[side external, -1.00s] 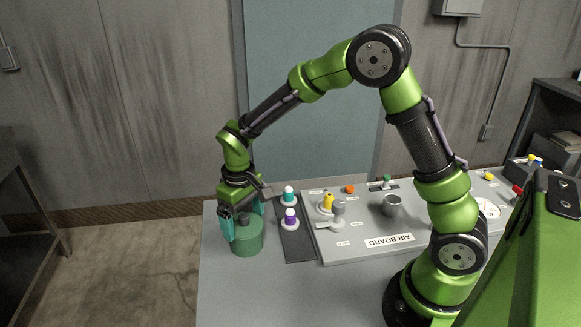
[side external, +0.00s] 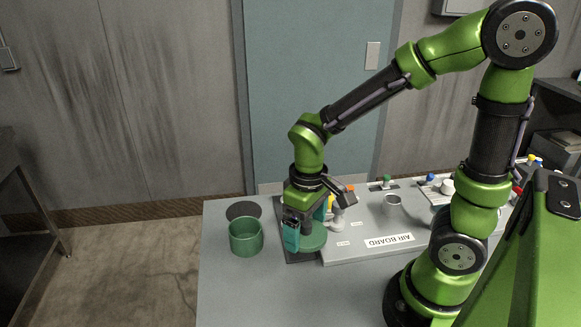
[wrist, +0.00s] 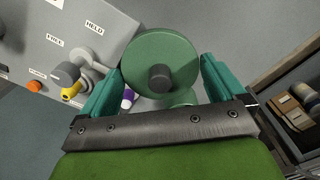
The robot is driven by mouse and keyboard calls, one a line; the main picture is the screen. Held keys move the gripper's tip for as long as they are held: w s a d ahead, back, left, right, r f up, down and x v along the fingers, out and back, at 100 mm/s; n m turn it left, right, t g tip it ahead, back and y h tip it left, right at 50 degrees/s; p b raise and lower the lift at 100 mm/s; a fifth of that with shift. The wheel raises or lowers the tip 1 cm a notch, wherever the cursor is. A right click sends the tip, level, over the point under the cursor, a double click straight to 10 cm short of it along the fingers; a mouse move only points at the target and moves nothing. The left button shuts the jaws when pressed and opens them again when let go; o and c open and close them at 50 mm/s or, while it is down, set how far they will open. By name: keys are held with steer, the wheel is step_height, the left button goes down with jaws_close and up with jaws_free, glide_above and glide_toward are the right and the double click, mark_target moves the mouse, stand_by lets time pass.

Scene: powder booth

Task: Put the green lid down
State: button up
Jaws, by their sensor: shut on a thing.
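The green lid (side external: 316,242) is a round disc with a dark knob (wrist: 160,77). I cannot tell whether the lid touches anything below. In the wrist view the lid (wrist: 160,45) shows between the teal fingers of my gripper (wrist: 161,72). The green pot (side external: 246,240) stands open on the table to the left.
A dark round patch (side external: 243,210) lies behind the pot. The air board (side external: 350,252) is to the right, with a grey cup (side external: 392,206) and a yellow part (wrist: 70,92). A purple-topped piece (wrist: 128,98) is close beneath my gripper. The table's front is clear.

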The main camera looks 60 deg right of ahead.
steer(key=shift+s+d+f, duration=0.1)
steer(key=shift+d+f, duration=0.1)
steer(key=shift+f, duration=0.2)
steer(key=w+d+f, duration=0.1)
steer(key=w+d, duration=0.3)
steer(key=w, duration=1.3)
steer(key=r, duration=0.2)
glide_above(244, 212)
step_height(244, 212, down, 10)
steer(key=shift+r, duration=0.15)
steer(key=o, duration=0.6)
steer(key=shift+f, duration=0.2)
steer(key=shift+o, duration=0.2)
steer(key=shift+r, duration=0.1)
